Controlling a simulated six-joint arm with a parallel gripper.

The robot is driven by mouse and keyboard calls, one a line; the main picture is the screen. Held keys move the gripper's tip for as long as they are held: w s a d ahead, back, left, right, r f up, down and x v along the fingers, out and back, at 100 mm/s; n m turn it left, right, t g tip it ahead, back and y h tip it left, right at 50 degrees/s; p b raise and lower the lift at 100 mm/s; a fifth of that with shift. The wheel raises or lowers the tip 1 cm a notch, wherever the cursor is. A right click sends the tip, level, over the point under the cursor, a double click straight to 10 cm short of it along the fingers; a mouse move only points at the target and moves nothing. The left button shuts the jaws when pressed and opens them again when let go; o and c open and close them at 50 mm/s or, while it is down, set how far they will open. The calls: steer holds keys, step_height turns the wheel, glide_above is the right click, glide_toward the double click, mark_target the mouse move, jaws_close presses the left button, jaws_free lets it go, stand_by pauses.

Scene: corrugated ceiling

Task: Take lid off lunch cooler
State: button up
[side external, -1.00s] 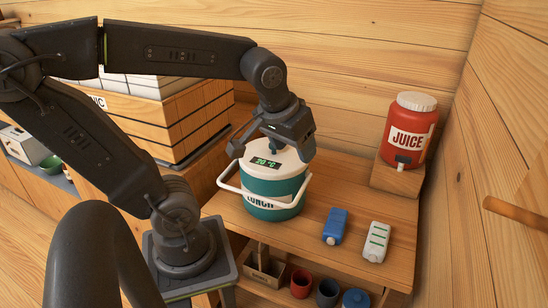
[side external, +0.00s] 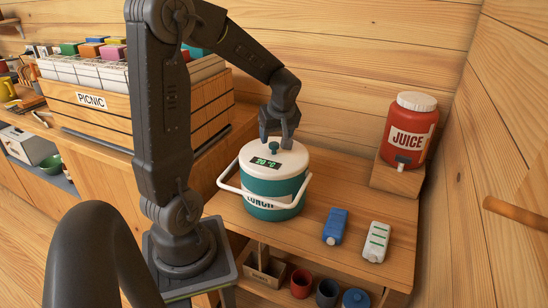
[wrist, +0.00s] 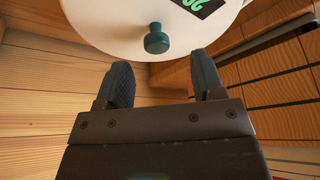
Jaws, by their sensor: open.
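The lunch cooler (side external: 262,193) is a teal tub with a white handle, standing on the wooden table. Its white lid (side external: 289,158) sits on top, with a green-lit display (side external: 266,162) and a small teal knob (side external: 273,147). In the wrist view the knob (wrist: 156,40) stands on the white lid (wrist: 110,25), just ahead of the fingertips and between their lines. My gripper (side external: 276,138) points down over the lid, its fingers close to the knob. In the wrist view my gripper (wrist: 162,80) is open, with nothing between its fingers. I cannot tell whether a finger touches the lid.
A red juice dispenser (side external: 410,128) stands on a wooden block (side external: 398,177) at the right. A blue bottle (side external: 335,226) and a white one (side external: 376,242) lie on the table's right. A picnic crate (side external: 95,118) stands at the left. Cups (side external: 300,284) sit on the lower shelf.

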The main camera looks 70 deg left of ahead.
mark_target(274, 144)
steer(key=shift+a+x, duration=0.15)
steer(key=shift+x, duration=1.35)
steer(key=shift+a+x, duration=0.1)
steer(key=shift+x, duration=1.45)
steer(key=shift+w+r, duration=0.15)
steer(key=shift+w, duration=0.05)
steer(key=c, duration=1)
steer(key=shift+r, duration=0.1)
